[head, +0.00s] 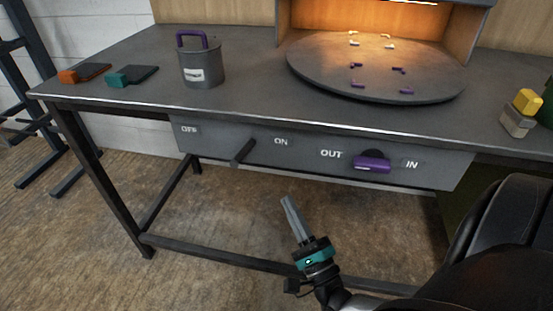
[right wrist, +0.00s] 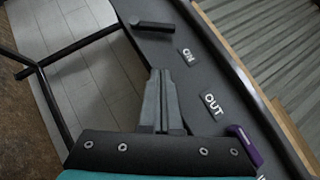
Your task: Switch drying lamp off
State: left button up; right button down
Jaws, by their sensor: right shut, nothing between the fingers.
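The front panel (head: 310,150) under the table edge carries a dark lever (head: 243,151) between the OFF and ON labels, somewhat closer to ON. The lever also shows in the right wrist view (right wrist: 152,25). The drying lamp (head: 405,3) glows orange at the top of the booth over the turntable, so it is lit. My right gripper (head: 286,200) is shut and empty, below and to the right of the lever, apart from it and from the panel. Its fingers (right wrist: 160,75) point toward the lever's side in the right wrist view. My left gripper is not in view.
A purple handle (head: 372,164) sits between OUT and IN on the same panel. The turntable (head: 330,80) holds several small white and purple pieces. A grey bucket (head: 202,70) stands at the left of the tabletop. Open floor lies below the panel, crossed by table-frame bars (head: 215,255).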

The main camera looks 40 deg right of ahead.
aim_at(243, 152)
jog(key=b+x, duration=0.1)
jog(key=x, duration=0.7)
jog(key=shift+w+d+r, duration=0.1)
jog(key=shift+w+r, duration=0.1)
jog(key=shift+w, duration=0.1)
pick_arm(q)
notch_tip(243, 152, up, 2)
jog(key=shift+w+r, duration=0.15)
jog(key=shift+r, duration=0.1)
pick_arm(e)
jog(key=w+a+r, duration=0.2)
jog(key=shift+w+a+r, duration=0.1)
jog(key=shift+w+r, duration=0.1)
jog(key=shift+w, duration=0.2)
